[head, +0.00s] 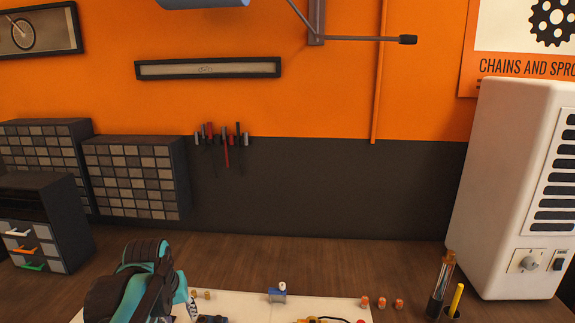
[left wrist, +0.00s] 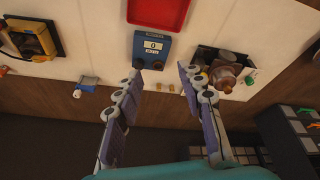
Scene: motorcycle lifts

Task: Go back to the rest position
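My left gripper (left wrist: 162,78) shows in the left wrist view with its two fingers spread apart and nothing between them. It is above a pale mat (left wrist: 108,48), with a blue device with a "0" display (left wrist: 152,47) beyond its fingertips. In the head view my left arm is low at the left, in front of the bench, and its fingers are mostly hidden. My right gripper and arm are in neither view.
On the mat are a red tray (left wrist: 160,14), a yellow meter (left wrist: 34,40) and a small blue item (head: 277,294). A dark tray holds a brown bottle (left wrist: 226,74). Drawer cabinets (head: 130,178) stand left; a white machine (head: 500,190) and pen holder (head: 441,290) stand right.

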